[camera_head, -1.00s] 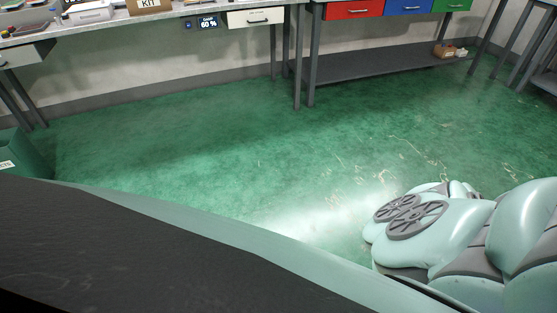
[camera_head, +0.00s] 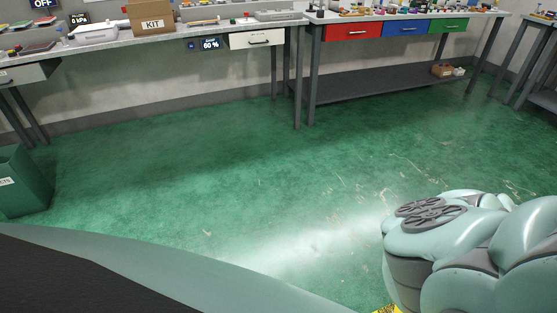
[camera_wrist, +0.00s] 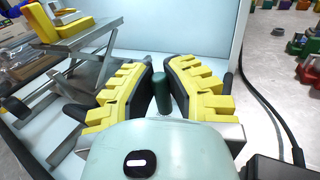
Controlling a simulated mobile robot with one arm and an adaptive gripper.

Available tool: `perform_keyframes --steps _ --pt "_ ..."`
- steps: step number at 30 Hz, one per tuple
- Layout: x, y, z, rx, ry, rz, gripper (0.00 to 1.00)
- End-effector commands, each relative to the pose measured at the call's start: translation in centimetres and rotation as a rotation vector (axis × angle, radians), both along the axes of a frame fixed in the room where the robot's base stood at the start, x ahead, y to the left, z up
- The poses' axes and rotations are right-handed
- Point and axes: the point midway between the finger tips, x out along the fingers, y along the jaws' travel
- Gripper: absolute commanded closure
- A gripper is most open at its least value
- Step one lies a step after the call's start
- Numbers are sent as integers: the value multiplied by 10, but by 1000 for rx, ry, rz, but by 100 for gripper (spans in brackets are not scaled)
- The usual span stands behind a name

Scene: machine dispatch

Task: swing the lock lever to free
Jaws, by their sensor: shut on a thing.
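In the wrist view my gripper (camera_wrist: 160,78) has yellow, stepped fingers with black inner pads. They are closed in on a short dark green upright post (camera_wrist: 162,95), which stands between the pads. It looks like the handle of the lock lever. Its lower end is hidden behind my gripper's body, so the lever's pivot and angle cannot be told.
A pale wall panel stands behind the fingers. A metal folding stand (camera_wrist: 75,45) is at left, with a dark cable (camera_wrist: 265,100) at right. In the head view, workbenches (camera_head: 130,38) line the back, a green bin (camera_head: 22,185) stands at left, and the floor between is clear.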

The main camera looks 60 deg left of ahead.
Motion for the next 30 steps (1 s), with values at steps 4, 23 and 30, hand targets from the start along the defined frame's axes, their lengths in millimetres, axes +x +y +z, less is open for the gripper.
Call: perform_keyframes --steps 4,23,30 --pt "1 0 0 0 1 -8 100" --pt "1 0 1 -2 2 -9 68" --pt "1 0 0 -2 1 -10 55"
